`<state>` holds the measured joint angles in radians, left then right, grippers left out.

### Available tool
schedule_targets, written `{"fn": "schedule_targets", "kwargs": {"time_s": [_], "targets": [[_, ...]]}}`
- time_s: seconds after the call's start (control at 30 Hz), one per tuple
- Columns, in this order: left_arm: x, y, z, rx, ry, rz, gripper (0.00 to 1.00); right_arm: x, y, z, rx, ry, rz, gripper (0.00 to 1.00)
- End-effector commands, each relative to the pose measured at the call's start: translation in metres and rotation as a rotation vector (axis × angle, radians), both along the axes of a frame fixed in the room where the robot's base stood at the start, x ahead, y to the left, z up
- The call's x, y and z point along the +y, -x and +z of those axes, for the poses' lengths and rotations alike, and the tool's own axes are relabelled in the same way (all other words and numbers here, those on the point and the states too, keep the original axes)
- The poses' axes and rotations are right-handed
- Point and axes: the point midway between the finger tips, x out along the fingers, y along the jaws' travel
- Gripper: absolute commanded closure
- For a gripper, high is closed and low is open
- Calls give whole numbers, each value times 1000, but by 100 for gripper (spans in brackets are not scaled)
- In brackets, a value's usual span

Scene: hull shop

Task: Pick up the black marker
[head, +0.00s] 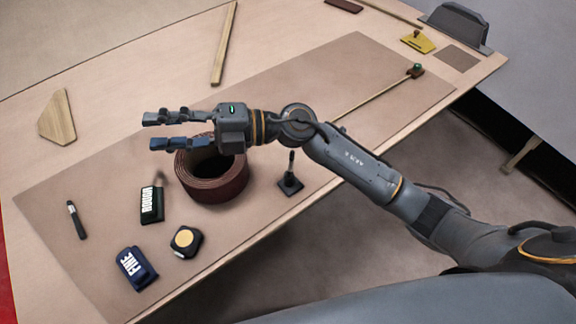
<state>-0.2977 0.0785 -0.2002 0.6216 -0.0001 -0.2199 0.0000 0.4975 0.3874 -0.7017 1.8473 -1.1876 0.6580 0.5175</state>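The black marker (76,220), a slim dark stick with a light grey band near its upper end, lies at the left end of the brown mat (125,290). My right gripper (151,131) reaches in from the right and points left. Its two fingers are apart with nothing between them. In the picture it is above and to the right of the marker, clear of it. My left gripper is not in view.
A reddish-brown roll (222,190) stands partly behind my gripper. A ROUGH block (151,206), a FINE block (135,268) and a tape measure (186,241) lie right of the marker. Wood pieces (57,118) and a long rod (372,96) lie farther off.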

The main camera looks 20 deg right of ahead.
Motion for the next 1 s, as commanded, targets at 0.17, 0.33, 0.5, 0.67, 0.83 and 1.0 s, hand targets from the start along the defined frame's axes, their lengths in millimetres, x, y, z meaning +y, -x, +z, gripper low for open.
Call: {"fn": "schedule_targets", "kwargs": {"time_s": [0.17,0.33,0.5,0.67,0.83,1.0], "targets": [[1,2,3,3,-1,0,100,-15,19,-64,-183,537,263,61],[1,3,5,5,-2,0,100,-98,-7,-114,-217,1108,349,61],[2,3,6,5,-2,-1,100,-186,-38,-114,-157,1531,305,61],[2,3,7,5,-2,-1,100,-225,-48,-106,-107,1701,262,61],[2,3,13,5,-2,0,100,-230,-48,-125,-94,1722,261,61],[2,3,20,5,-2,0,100,-230,-48,-160,-96,1719,263,61]]}}
